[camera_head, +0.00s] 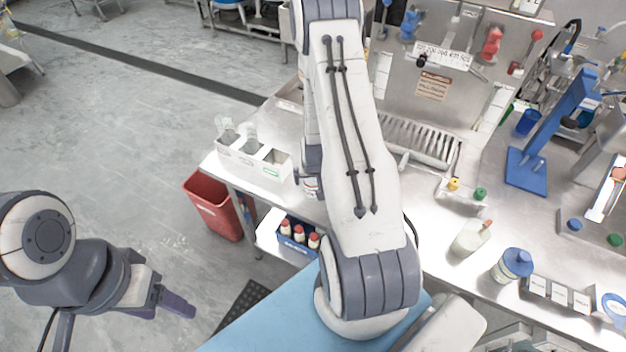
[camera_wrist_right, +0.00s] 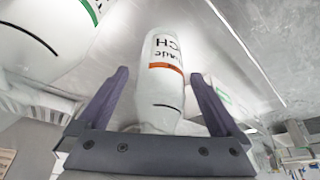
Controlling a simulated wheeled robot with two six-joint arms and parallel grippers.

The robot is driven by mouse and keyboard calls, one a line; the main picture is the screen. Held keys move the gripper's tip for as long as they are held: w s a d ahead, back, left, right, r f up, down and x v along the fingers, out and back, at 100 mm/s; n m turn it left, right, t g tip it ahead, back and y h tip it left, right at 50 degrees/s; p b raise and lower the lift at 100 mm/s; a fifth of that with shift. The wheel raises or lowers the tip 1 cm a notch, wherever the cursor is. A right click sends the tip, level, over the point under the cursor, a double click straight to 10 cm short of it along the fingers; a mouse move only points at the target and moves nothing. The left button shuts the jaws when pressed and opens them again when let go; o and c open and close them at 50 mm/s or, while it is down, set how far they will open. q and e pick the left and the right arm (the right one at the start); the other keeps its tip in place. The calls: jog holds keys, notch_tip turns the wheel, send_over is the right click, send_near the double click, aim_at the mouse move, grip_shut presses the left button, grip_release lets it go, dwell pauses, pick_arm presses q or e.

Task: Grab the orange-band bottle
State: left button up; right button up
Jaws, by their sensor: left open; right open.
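The orange-band bottle (camera_wrist_right: 163,90) is white with dark lettering and an orange stripe. In the right wrist view it stands between the two dark fingers of my right gripper (camera_wrist_right: 159,76), which are open with visible gaps on both sides. In the head view my right arm hides most of this gripper and bottle, near the left edge of the bench. My left gripper (camera_head: 172,302) is open, low at the left, over the floor and away from the bench.
A green-band bottle (camera_wrist_right: 45,30) is close by in the right wrist view. A white bin box (camera_head: 253,165) with clear bottles stands at the bench corner. A blue crate (camera_head: 294,246) of red-capped bottles sits on a lower shelf; a red bin (camera_head: 212,205) stands beside the bench.

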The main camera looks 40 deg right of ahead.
jog(key=c, duration=1.4)
jog(key=shift+o, duration=0.2)
